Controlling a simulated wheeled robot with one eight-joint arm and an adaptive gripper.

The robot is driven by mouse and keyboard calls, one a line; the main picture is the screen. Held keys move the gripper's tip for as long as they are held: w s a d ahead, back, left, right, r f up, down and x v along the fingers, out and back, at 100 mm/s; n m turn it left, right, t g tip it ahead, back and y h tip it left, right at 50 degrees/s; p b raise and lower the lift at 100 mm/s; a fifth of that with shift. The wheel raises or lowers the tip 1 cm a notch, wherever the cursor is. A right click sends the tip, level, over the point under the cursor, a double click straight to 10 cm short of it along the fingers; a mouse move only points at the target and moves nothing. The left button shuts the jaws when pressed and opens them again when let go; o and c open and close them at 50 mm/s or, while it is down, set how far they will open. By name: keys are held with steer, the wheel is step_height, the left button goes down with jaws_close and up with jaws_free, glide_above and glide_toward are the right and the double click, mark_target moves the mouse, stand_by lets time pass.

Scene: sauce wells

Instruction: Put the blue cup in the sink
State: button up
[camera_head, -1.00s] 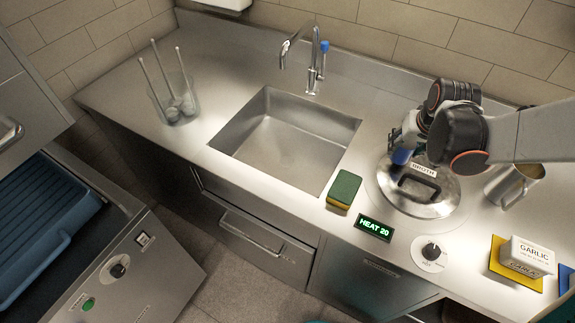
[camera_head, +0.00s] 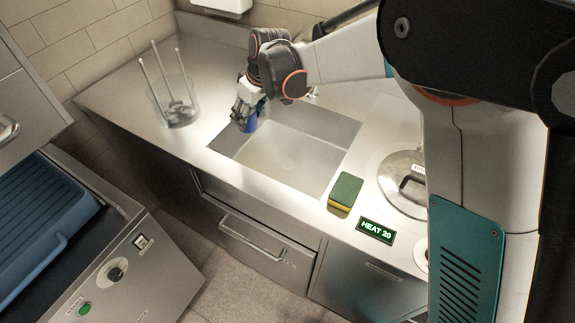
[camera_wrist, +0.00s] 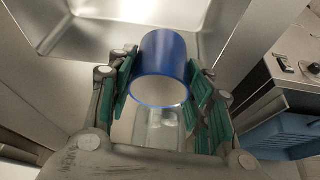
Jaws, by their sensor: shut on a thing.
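The blue cup (camera_head: 250,123) is held in my gripper (camera_head: 246,108) over the left end of the steel sink (camera_head: 300,148) in the head view. In the wrist view the cup (camera_wrist: 164,62) sits between the green finger pads of my gripper (camera_wrist: 162,85), which is shut on it. The sink's basin wall (camera_wrist: 75,25) shows at the top of the wrist view. My gripper and arm hide part of the cup and the sink's back left side. The basin's visible floor is empty.
A clear container (camera_head: 178,112) with ladles stands left of the sink. A green and yellow sponge (camera_head: 345,191) lies at the sink's front right. A lidded pot (camera_head: 405,183) and a HEAT 20 display (camera_head: 375,230) are to the right. My arm hides the faucet.

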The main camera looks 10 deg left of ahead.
steer(key=shift+n, duration=0.6)
steer(key=a+f+b, duration=0.1)
steer(key=f+b, duration=0.1)
steer(key=f, duration=0.4)
steer(key=s+a+f+b, duration=0.1)
steer(key=f+b, duration=0.1)
steer(key=f, duration=0.5)
steer(key=a+f+b, duration=0.2)
steer(key=f, duration=0.5)
steer(key=shift+s, duration=0.3)
steer(key=shift+b, duration=0.3)
steer(key=shift+f, duration=0.15)
steer(key=o, duration=1.1)
